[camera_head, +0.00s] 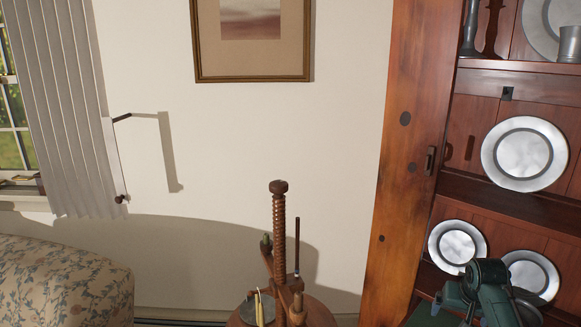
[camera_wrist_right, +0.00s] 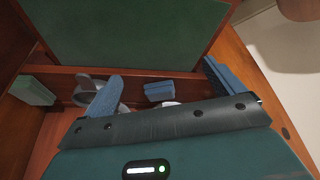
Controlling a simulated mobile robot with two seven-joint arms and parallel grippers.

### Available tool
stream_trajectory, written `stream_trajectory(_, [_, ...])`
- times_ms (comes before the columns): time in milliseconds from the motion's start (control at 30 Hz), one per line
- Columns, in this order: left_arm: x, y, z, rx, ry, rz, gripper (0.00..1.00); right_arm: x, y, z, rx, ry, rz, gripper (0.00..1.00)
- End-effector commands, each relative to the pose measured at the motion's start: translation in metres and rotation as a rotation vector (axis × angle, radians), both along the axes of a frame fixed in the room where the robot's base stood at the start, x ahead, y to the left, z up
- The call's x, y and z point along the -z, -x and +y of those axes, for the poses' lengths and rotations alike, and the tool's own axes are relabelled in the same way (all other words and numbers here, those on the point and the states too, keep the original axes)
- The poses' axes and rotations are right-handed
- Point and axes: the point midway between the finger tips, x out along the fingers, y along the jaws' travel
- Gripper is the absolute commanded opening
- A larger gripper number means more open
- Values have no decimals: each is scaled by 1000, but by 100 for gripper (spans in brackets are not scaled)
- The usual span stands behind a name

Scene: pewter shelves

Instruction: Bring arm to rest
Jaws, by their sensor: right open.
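My right gripper (camera_wrist_right: 165,85) shows in the right wrist view with its two blue fingers wide apart and nothing held between them. Behind the fingers is the wooden cabinet (camera_wrist_right: 60,80). My right arm's green and dark links show at the lower right of the head view, in front of the cabinet's lower part (camera_head: 395,205); the fingertips cannot be made out there. My left gripper is in neither view.
Pewter plates (camera_head: 525,154) stand on the cabinet shelves close to my right arm. A small blue-grey block (camera_wrist_right: 158,92) and grey rounded pieces (camera_wrist_right: 86,88) lie beyond the fingers. A round wooden stand (camera_head: 318,316) with a screw post and a patterned seat (camera_head: 65,285) are further left.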

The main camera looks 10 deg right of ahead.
Motion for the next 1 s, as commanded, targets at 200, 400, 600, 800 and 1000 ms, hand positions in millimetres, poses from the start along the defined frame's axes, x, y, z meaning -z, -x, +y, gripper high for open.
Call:
stream_trajectory(200, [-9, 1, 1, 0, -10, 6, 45, 27, 16, 26, -114, 79, -36, 94])
stream_trajectory(400, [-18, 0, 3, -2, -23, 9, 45, 58, 46, 77, -298, 151, -118, 94])
stream_trajectory(600, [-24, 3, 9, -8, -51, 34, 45, 75, 111, 169, -540, 160, -266, 94])
stream_trajectory(800, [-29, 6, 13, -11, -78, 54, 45, 51, 190, 266, -707, 86, -463, 94])
stream_trajectory(1000, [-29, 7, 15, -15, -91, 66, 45, 19, 232, 312, -751, 30, -590, 94])
